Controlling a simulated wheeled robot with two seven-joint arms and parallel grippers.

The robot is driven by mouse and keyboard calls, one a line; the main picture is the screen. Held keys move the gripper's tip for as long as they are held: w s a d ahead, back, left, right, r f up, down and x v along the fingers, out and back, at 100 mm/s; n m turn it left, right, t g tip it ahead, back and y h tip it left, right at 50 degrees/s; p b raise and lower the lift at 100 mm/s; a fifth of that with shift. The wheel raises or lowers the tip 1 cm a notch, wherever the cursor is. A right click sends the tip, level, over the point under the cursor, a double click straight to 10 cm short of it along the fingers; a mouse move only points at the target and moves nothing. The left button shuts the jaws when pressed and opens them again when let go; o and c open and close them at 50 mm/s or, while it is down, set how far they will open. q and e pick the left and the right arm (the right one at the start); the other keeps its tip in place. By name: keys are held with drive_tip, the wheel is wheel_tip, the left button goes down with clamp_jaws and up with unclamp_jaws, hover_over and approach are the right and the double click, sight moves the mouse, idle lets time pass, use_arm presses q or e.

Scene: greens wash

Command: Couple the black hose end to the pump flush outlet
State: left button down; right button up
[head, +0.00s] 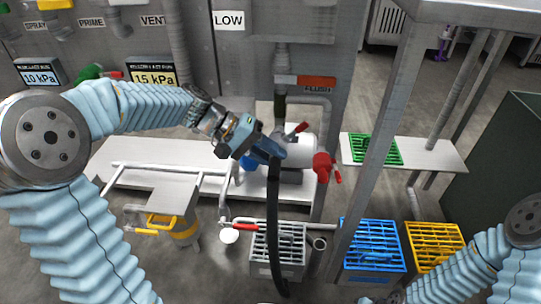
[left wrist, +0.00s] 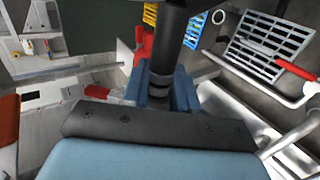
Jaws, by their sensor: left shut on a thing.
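My left gripper (head: 272,152) is shut on the black hose (head: 273,215), just below its upper end. The hose hangs from the jaws to the floor. The black hose end (head: 280,112) points up above the jaws, roughly upright. It lines up in the picture with a grey downward pipe (head: 281,60) beside the red FLUSH label (head: 317,83), which looks like the flush outlet. I cannot tell whether they touch. The left wrist view shows the hose (left wrist: 168,50) between the blue jaws (left wrist: 163,92); its upper end is out of frame. My right gripper is out of view.
A white pump body (head: 299,152) and a red-handled valve (head: 325,166) stand close by the gripper. A grey post (head: 375,130) rises to the right. Grey (head: 277,268), blue (head: 372,270) and yellow (head: 436,240) crates stand on the floor.

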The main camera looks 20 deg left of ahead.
use_arm(q)
drive_tip(key=shift+w+a, duration=0.1)
drive_tip(key=shift+w, duration=0.35)
drive_tip(key=c, duration=0.8)
unclamp_jaws()
drive_tip(key=shift+s+p+v, duration=0.2)
drive_tip(key=shift+p+v, duration=1.45)
drive_tip(key=shift+v, duration=5.3)
